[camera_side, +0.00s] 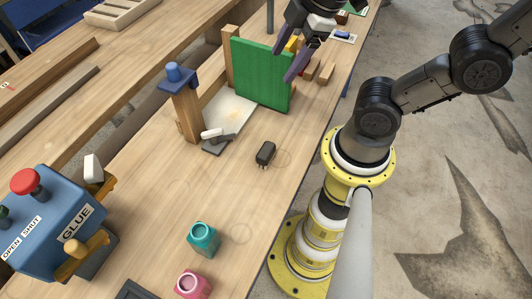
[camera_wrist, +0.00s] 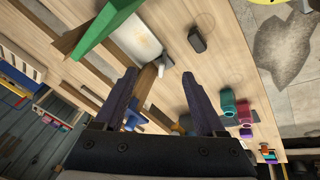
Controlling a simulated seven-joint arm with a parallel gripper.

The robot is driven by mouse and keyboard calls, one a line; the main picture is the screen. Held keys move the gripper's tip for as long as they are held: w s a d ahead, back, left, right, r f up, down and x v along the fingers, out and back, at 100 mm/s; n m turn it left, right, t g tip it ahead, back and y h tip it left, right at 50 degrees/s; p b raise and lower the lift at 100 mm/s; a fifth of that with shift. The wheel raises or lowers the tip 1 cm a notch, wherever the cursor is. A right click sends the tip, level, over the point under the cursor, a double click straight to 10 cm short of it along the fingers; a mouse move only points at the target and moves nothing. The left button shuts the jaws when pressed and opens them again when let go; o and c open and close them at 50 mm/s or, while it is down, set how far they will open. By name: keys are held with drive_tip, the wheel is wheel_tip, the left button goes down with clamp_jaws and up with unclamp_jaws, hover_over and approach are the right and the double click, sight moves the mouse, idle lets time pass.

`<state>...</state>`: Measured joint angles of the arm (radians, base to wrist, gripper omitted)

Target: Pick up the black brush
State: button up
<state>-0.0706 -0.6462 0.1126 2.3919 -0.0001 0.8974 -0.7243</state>
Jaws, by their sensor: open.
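A small black block-like object, which looks like the black brush (camera_side: 265,153), lies on the wooden table right of the light board. It also shows near the top of the wrist view, as the dark brush (camera_wrist: 196,40). My gripper (camera_side: 288,48) is above the far part of the table by the green panel, well away from the brush. In the wrist view my gripper (camera_wrist: 160,78) has its two purple fingers spread apart with nothing held between them.
An upright green panel (camera_side: 262,75) and a wooden post with a blue top (camera_side: 185,105) stand near the brush. A white-handled dark tool (camera_side: 215,141) lies left of it. Teal (camera_side: 204,238) and pink (camera_side: 192,284) jars and a blue glue box (camera_side: 50,222) are nearer. Table around the brush is clear.

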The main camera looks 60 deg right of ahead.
drive_tip(key=w+a+f+n+g, duration=0.2)
drive_tip(key=a+f+n, duration=0.15)
drive_tip(key=n, duration=0.25)
drive_tip(key=n+g, duration=0.2)
drive_tip(key=n, duration=0.1)
approach(266, 150)
drive_tip(key=f, duration=1)
drive_tip(key=shift+w+a+f, duration=0.1)
drive_tip(key=shift+w+f, duration=0.1)
drive_tip(key=shift+f, duration=0.1)
drive_tip(key=shift+c, duration=0.3)
clamp_jaws()
